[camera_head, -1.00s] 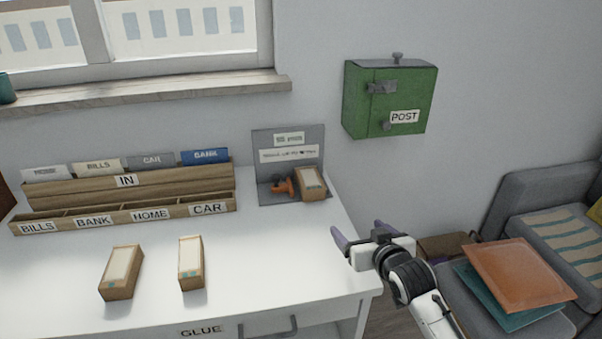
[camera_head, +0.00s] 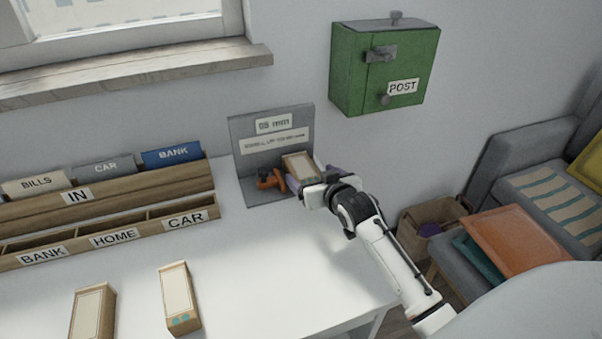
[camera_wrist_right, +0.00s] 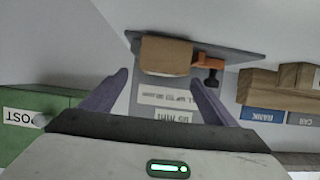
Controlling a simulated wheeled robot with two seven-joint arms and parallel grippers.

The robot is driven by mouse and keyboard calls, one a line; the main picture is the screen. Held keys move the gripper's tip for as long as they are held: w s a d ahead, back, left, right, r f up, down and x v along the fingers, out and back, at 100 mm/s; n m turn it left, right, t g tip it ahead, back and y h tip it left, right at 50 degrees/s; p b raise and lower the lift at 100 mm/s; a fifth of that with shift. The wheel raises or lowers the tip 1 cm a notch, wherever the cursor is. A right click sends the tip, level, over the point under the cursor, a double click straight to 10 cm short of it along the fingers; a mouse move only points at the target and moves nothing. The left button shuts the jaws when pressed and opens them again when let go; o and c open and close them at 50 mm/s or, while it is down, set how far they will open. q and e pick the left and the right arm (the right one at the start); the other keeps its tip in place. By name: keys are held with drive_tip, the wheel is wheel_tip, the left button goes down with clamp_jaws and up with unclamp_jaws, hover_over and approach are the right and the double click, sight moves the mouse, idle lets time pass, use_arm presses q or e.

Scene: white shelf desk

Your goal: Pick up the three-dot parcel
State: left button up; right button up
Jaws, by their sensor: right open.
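My right gripper (camera_head: 308,184) is open at the grey stand, its purple fingers on either side of a brown parcel (camera_head: 299,166). The right wrist view shows the same parcel (camera_wrist_right: 165,56) ahead, between the open fingertips (camera_wrist_right: 160,80); I cannot tell whether they touch it. Its dots are not readable. A second parcel (camera_head: 177,292) lies on the desk with teal dots at its near end, seemingly two. A third parcel (camera_head: 91,312) lies left of it, cut by the lower frame edge, its dots out of view. My left gripper is not in view.
The grey stand (camera_head: 246,150) bears an orange and dark tool (camera_head: 270,180) beside the parcel. A wooden letter sorter (camera_head: 130,226) stands at left. A green POST box (camera_head: 385,68) hangs on the wall. The white desk (camera_head: 270,260) is clear in front of the stand.

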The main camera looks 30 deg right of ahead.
sight(303, 169)
drive_tip(key=shift+x, duration=2.7)
drive_tip(key=shift+w+a+r, duration=0.1)
drive_tip(key=c, duration=1.1)
drive_tip(key=shift+r, duration=0.1)
drive_tip(key=shift+c, duration=1.4)
